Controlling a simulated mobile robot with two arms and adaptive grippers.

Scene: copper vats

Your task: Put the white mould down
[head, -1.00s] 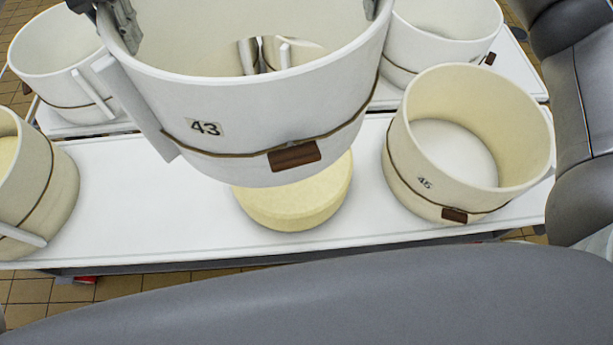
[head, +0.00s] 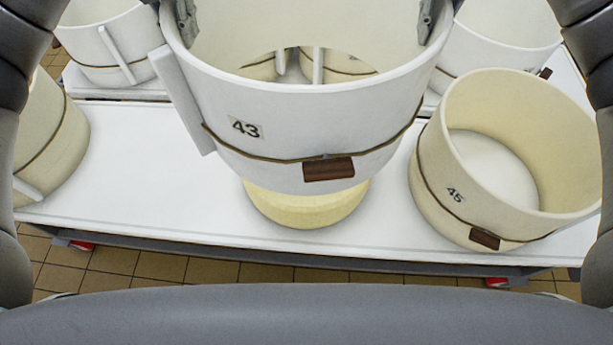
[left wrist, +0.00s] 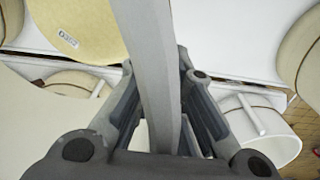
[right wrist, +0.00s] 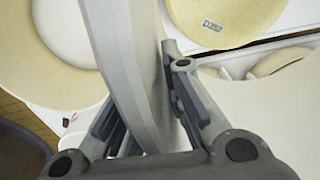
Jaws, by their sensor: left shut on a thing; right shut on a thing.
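The white mould (head: 290,125), marked 43, is a wide open ring with a brown tag and a cord around it. It is held upright in the air above the table. My left gripper (head: 187,22) is shut on its rim at the left, and my right gripper (head: 428,22) is shut on its rim at the right. Its wall runs between the fingers in the left wrist view (left wrist: 148,60) and the right wrist view (right wrist: 135,65). A pale yellow cheese (head: 305,210) sits on the table below the mould, partly hidden by it.
The white table (head: 130,180) carries a cream mould (head: 440,190) marked 45 at the right and another mould (head: 55,150) at the left. More white moulds (head: 105,45) (head: 500,45) stand behind. Bare tabletop shows left of the cheese.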

